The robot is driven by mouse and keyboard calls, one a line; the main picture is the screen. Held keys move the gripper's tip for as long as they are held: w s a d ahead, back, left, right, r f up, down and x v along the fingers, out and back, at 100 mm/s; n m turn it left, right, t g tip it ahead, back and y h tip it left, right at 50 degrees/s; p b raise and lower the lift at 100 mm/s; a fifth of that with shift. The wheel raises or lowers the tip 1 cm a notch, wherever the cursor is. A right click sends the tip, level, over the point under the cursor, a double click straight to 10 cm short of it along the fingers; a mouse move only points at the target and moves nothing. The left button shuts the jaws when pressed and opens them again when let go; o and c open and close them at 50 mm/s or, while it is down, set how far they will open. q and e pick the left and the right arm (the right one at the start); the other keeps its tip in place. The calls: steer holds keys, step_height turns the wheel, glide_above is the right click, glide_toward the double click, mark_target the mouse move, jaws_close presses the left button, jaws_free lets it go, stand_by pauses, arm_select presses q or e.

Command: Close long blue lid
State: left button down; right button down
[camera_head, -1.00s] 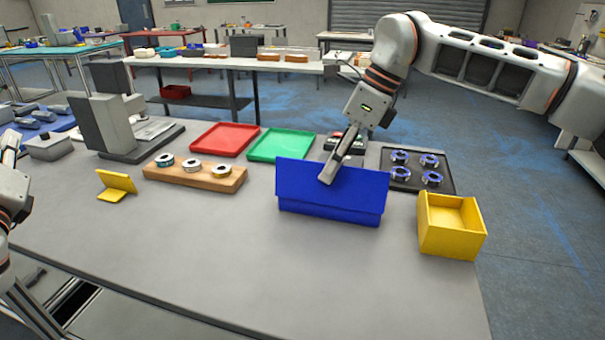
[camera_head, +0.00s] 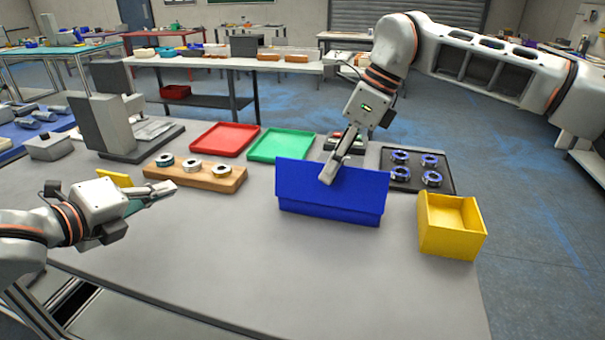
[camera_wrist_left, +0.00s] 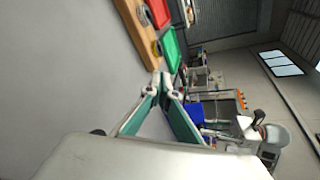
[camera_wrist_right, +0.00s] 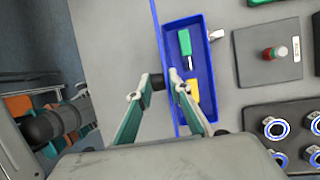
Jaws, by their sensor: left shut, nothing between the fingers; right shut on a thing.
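The long blue box stands on the grey table with its blue lid (camera_head: 310,187) raised upright along the near side. In the right wrist view the box (camera_wrist_right: 205,85) is open from above, with a green item (camera_wrist_right: 185,42) and a yellow item (camera_wrist_right: 192,92) inside. My right gripper (camera_head: 328,180) is shut on the lid's upper edge; its fingertips (camera_wrist_right: 166,80) also show there. My left gripper (camera_head: 172,187) is shut and empty over the table, left of the box and near the wooden block. Its fingertips touch each other in the left wrist view (camera_wrist_left: 161,76).
A yellow open box (camera_head: 440,240) stands right of the blue box. A black tray (camera_head: 440,182) with blue-ringed parts is behind. Red (camera_head: 224,138) and green (camera_head: 281,145) trays and a wooden block (camera_head: 215,180) stand left. The front table is clear.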

arm_select(q)
steer(key=s+d+g+h, duration=0.2)
steer(key=d+h, duration=0.2)
steer(key=d, duration=0.4)
arm_select(e)
steer(key=shift+f, duration=0.25)
arm_select(q)
steer(key=g+h, duration=0.4)
steer(key=h, duration=0.1)
glide_toward(321, 171)
steer(key=s+d, duration=0.2)
steer(key=d, duration=0.2)
steer(key=shift+w+d+f, duration=0.15)
steer(key=shift+w+d, duration=0.05)
steer(key=shift+w, duration=0.45)
steer(key=shift+w+d+f, duration=0.15)
steer(key=shift+w+d, duration=0.05)
steer(key=shift+w, duration=0.5)
steer(key=shift+w+d+f, duration=0.1)
steer(key=shift+w+d, duration=0.1)
steer(key=shift+w, duration=0.45)
steer(key=shift+w, duration=0.1)
